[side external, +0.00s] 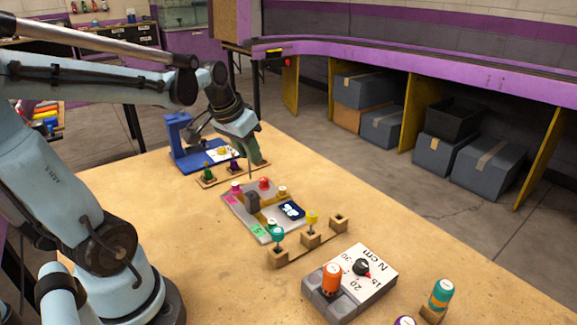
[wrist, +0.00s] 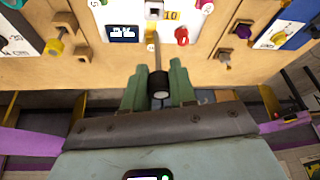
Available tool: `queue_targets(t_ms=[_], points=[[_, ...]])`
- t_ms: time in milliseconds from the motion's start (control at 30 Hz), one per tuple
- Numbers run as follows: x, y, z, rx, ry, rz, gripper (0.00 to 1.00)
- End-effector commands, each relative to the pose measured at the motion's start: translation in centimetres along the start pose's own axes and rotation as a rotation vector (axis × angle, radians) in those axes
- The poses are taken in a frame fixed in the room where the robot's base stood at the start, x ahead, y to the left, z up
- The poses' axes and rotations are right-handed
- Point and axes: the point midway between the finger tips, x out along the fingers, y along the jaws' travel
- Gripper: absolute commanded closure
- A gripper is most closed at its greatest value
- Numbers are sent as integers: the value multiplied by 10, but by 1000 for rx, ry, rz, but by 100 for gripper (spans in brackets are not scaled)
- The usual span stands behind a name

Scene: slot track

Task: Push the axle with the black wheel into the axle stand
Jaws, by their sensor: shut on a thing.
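My gripper (side external: 257,158) is shut on a black cylindrical wheel, with its green fingers on either side. The black wheel (wrist: 159,84) shows in the wrist view, with a pale end face and a thin grey shaft running from it toward the board. In the side view the thin shaft (side external: 249,178) points down above the board's far part. A wooden stand (side external: 290,253) at the near side holds teal- and yellow-topped pieces, with one empty block. Another wooden stand (side external: 220,178) holds green- and purple-topped pieces. I cannot tell which is the axle stand.
A grey board (side external: 236,208) carries coloured patches, a grey block, red and pink pieces and a small dark display. A blue fixture (side external: 176,140) stands behind it. A grey-and-white dial box (side external: 375,268) with an orange piece is in front.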

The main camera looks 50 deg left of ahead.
Motion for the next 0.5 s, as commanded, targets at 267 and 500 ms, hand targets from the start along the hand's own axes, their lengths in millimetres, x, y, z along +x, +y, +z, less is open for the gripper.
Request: queue_targets(t_ms=[267,500], points=[[21,0,8,0,0,0,100],[30,0,13,0,0,0,100]])
